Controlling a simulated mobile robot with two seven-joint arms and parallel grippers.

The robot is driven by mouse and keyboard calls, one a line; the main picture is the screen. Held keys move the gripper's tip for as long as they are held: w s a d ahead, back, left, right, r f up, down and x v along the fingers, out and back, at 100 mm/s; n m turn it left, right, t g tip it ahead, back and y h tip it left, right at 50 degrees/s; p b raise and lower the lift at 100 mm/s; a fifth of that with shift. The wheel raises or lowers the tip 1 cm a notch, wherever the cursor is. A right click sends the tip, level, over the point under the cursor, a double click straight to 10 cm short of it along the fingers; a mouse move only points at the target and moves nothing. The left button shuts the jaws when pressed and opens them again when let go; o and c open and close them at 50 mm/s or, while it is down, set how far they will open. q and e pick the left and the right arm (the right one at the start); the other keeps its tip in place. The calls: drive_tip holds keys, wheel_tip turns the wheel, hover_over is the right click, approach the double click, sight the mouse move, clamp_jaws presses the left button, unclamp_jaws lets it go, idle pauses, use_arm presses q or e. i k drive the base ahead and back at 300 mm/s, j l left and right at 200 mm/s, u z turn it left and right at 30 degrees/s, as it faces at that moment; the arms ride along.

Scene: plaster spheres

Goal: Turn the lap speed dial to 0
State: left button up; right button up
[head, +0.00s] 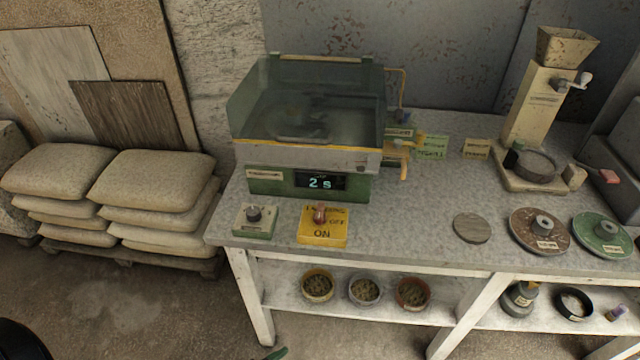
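A small green box with a dark round knob (254,214) sits at the table's front left; its label is too small to read, so I cannot tell whether this is the lap speed dial or what it is set to. Beside it is a yellow box (322,233) with a reddish switch knob and the words OFF and ON. Behind them stands a green-sided machine (265,184) with a clear-walled basin and a lit display (320,181) reading "2 s". Neither of my grippers can be made out in the head view.
The grey table (420,230) is clear in the middle. A round disc (471,228), brown (524,242) and green (585,247) wheels, and a cream mill (535,110) stand to the right. Stacked sacks (150,180) lie left.

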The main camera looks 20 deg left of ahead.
sight(253, 213)
drive_tip(key=u, duration=1.15)
